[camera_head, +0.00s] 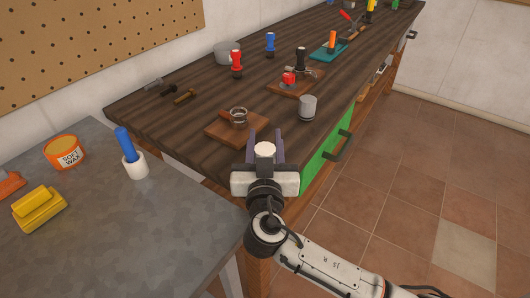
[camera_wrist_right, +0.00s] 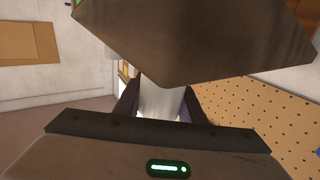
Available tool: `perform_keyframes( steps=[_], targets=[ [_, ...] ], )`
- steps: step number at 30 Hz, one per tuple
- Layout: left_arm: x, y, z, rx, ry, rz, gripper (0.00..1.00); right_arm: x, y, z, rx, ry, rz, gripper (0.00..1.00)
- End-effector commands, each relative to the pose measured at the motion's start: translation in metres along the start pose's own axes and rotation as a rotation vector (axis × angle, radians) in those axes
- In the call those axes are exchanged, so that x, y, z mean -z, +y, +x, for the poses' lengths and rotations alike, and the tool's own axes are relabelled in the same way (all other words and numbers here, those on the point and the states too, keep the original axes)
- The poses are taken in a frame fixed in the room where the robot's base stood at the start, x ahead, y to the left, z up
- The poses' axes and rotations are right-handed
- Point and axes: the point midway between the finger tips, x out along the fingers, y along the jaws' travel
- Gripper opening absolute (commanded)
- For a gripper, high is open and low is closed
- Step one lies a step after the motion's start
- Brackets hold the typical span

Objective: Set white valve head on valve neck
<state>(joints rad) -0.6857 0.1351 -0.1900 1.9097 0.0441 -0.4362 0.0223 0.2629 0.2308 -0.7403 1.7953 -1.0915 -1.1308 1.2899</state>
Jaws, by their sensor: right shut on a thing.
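My right gripper (camera_head: 265,138) is shut on the white valve head (camera_head: 264,150), just in front of the dark workbench's near edge. The white piece also shows between the dark fingers in the right wrist view (camera_wrist_right: 162,98). A metal ring-shaped fitting (camera_head: 238,117), which looks like the valve neck, stands on a small wooden board (camera_head: 216,133) at the bench's near end. It is beyond and a little left of the gripper, apart from the white piece. My left gripper is not in view.
A grey cup-like piece (camera_head: 307,109) stands right of the board. A grey table (camera_head: 95,215) on the left holds a wax tin (camera_head: 64,152) and a white holder (camera_head: 135,166).

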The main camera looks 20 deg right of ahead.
Motion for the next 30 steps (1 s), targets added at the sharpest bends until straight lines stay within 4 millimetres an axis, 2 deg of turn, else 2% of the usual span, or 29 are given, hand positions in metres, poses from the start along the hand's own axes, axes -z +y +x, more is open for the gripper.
perform_keyframes(
  steps=[5, 12, 18, 22, 30],
  targets=[
    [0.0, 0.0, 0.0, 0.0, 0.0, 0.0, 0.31, 0.012, 0.0, 0.0, 0.0, 0.002, 0.005, 0.14],
    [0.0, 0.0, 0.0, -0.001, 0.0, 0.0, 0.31, 0.06, 0.0, 0.0, 0.0, 0.003, 0.008, 0.14],
    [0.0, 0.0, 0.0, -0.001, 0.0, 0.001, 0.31, 0.091, -0.001, 0.0, 0.0, 0.001, 0.005, 0.14],
    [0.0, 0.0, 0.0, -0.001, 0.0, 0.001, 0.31, 0.1, 0.0, 0.0, -0.001, 0.001, 0.002, 0.14],
    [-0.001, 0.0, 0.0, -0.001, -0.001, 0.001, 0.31, 0.101, 0.0, 0.0, 0.0, 0.001, 0.0, 0.14]
  ],
)
